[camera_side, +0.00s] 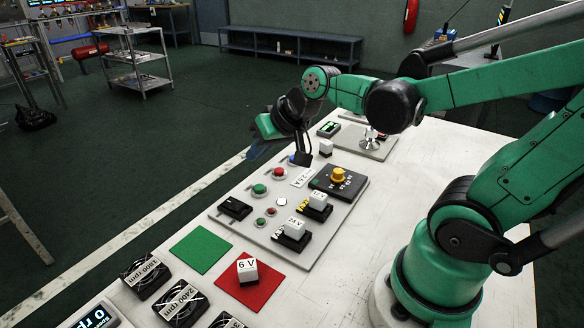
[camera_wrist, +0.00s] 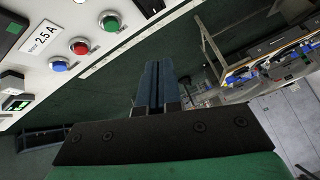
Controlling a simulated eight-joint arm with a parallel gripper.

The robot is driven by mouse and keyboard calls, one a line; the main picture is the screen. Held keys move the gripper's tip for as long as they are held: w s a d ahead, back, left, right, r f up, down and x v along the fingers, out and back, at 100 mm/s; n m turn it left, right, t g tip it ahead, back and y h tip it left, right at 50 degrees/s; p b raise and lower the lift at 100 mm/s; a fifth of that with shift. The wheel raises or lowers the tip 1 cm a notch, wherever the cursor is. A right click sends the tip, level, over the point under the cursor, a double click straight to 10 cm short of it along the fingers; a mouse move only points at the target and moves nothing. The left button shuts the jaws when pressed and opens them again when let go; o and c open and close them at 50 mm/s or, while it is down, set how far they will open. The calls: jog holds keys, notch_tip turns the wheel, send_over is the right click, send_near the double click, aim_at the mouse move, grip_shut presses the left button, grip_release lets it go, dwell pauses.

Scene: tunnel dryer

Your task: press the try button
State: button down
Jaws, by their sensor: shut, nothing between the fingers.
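The button panel (camera_side: 243,222) lies on the white table, and none of its buttons carries a label I can read as "try". A green button (camera_side: 260,189) and a red button (camera_side: 280,174) stand in a row beside the 2.5 A label. A white button (camera_side: 282,201) sits closer to the yellow knob. My gripper (camera_side: 257,151) is shut and empty, its blue-grey fingers (camera_wrist: 155,68) beyond the panel's far left edge, above the floor side.
A black box with a yellow knob (camera_side: 338,175) and blocks marked 24 V (camera_side: 295,228) and 12 V (camera_side: 319,201) stand on the panel. A 6 V block (camera_side: 247,270) sits on a red mat. The green mat (camera_side: 201,250) is bare. Fans stand at the front left.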

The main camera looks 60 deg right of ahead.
aim_at(262, 189)
jog(key=w+d+f+m+t, duration=0.1)
jog(key=w+d+m, duration=0.3)
jog(key=d, duration=0.1)
jog(key=shift+w+d, duration=0.25)
jog(key=shift+f, duration=0.15)
jog(key=shift+f, duration=4.35)
jog(key=shift+r, duration=2.55)
jog(key=shift+a, duration=0.1)
jog(key=s+a+r+n+g, duration=0.1)
jog(key=s+a+r+n, duration=0.3)
jog(key=s+a+n, duration=0.3)
jog(key=shift+s+a+r+n+g+h, duration=0.35)
jog(key=shift+s+a, duration=0.3)
jog(key=shift+s, duration=0.55)
